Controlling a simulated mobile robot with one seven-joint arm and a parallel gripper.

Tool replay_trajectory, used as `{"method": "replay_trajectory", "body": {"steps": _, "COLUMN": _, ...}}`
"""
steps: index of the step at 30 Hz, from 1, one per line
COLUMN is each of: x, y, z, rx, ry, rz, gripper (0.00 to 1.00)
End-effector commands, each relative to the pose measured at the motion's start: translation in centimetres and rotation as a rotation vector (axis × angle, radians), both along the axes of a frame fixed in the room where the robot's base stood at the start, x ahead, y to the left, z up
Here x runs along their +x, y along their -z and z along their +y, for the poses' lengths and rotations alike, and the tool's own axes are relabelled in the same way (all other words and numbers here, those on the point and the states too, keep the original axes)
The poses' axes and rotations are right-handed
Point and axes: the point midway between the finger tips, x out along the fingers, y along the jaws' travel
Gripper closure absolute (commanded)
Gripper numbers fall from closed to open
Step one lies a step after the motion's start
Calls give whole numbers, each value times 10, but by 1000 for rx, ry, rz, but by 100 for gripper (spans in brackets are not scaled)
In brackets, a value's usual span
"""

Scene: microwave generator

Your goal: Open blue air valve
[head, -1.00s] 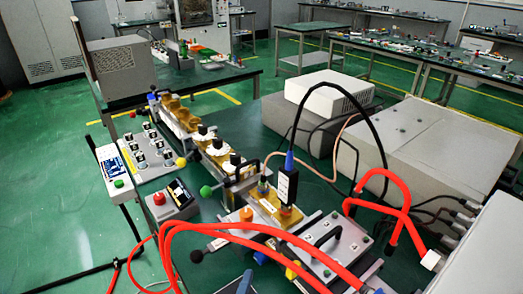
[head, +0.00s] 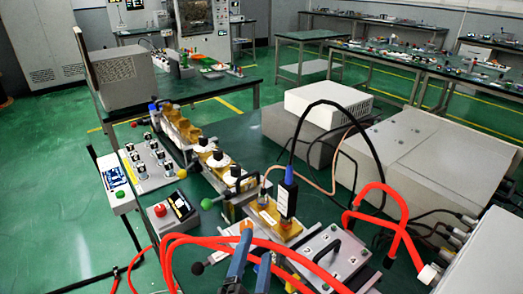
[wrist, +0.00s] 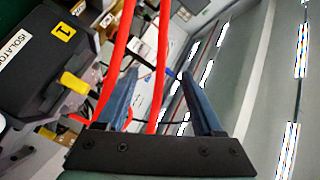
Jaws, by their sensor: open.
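Two small blue parts show in the head view: a blue cap (head: 152,107) at the far end of the row of fixtures, and a blue connector (head: 288,168) on top of a black block. I cannot tell whether either is the blue air valve. My gripper (head: 256,245) has blue fingers and is at the lower middle of the head view, near an orange knob. It is well apart from the blue cap. In the wrist view my gripper (wrist: 159,74) is open, its fingers spread with nothing held. Red hoses cross the view between and beside them.
Thick red hoses (head: 390,190) loop around the near fixtures and across the front. A green ball knob (head: 206,203) and a red button box (head: 168,213) stand at the left. In the wrist view, a dark isolator box (wrist: 40,65) lies left of the fingers. Green floor is clear at left.

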Motion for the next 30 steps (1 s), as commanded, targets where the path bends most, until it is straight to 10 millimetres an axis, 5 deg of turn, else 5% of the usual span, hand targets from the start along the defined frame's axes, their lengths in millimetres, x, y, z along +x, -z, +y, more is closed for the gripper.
{"method": "replay_trajectory", "body": {"steps": 21, "x": 23, "y": -146, "z": -9, "rx": -271, "ry": -17, "rz": -174, "gripper": 31}}
{"method": "replay_trajectory", "body": {"steps": 30, "x": 23, "y": -189, "z": -10, "rx": -358, "ry": -13, "rz": -229, "gripper": 31}}
